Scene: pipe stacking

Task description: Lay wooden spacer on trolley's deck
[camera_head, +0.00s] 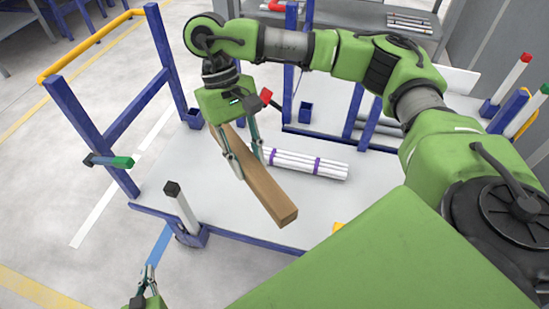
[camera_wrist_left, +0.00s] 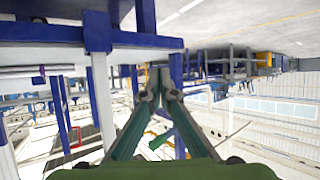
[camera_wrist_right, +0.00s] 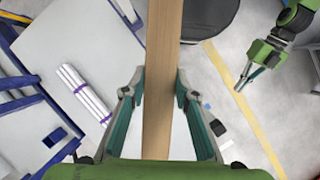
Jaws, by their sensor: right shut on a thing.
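A long brown wooden spacer (camera_head: 268,195) is held by my right gripper (camera_head: 247,165), whose fingers close on its two sides. In the right wrist view the spacer (camera_wrist_right: 160,100) runs between the fingers. In the head view it appears over the pale deck (camera_head: 325,208) of the blue-framed trolley; a clear gap below it cannot be judged. A bundle of white pipes with purple bands (camera_head: 312,164) lies on the deck, right of the spacer in the head view. My left gripper (camera_head: 150,268) is off the trolley's near side, empty, its fingertips together.
A post with a black cap (camera_head: 180,203) stands at the deck's near left corner. Blue uprights (camera_head: 303,60) stand at the far side. A yellow-topped blue rail (camera_head: 95,45) is at the left. The deck has bare room around the pipes.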

